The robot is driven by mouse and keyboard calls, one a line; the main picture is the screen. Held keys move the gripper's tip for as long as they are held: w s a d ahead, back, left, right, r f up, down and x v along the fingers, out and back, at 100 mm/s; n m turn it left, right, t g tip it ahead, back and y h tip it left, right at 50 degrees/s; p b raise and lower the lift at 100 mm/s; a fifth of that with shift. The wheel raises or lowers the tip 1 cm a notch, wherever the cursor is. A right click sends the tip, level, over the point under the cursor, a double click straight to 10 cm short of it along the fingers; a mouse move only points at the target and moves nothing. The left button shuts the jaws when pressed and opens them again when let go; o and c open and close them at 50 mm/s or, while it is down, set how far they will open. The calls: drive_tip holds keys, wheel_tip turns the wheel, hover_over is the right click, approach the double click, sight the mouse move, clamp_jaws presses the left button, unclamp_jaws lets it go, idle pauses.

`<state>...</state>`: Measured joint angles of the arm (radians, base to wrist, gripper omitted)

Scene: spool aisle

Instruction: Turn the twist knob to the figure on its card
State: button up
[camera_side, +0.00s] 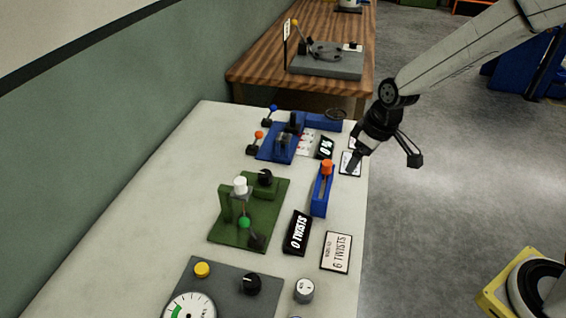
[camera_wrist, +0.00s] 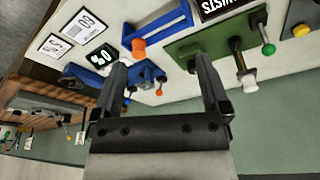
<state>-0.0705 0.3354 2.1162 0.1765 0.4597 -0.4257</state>
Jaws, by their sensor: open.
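A green fixture (camera_side: 223,233) stands mid-table with a black knob (camera_side: 265,177), a white-capped post (camera_side: 240,185) and a green-ball lever (camera_side: 244,222). I cannot tell for sure which part is the twist knob. A black display (camera_side: 297,232) beside it reads 0 TWISTS. A white card (camera_side: 336,253) to its right reads what looks like 6 TWISTS; the digit is small. My gripper (camera_side: 385,161) is open and empty, above the table's right edge, beyond the green fixture. In the wrist view the fixture (camera_wrist: 190,47) is ahead and right of the fingers (camera_wrist: 162,68).
A blue slider with an orange knob (camera_side: 326,168) stands between my gripper and the green fixture. Farther back are a blue fixture (camera_side: 268,153) and a 0% display (camera_side: 325,147). A grey panel (camera_side: 232,275) with a dial is at the front. The table's left side is clear.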

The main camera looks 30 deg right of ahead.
drive_tip(key=w+a+f+n+y, duration=0.1)
drive_tip(key=w+a+f+n, duration=0.15)
drive_tip(key=w+a, duration=0.45)
drive_tip(key=n+y, duration=0.2)
drive_tip(key=n, duration=0.3)
approach(266, 174)
drive_tip(key=f, duration=0.2)
drive_tip(key=shift+w+a+r, duration=0.1)
drive_tip(key=shift+w+a, duration=0.25)
drive_tip(key=shift+x, duration=3.85)
drive_tip(key=c, duration=1.3)
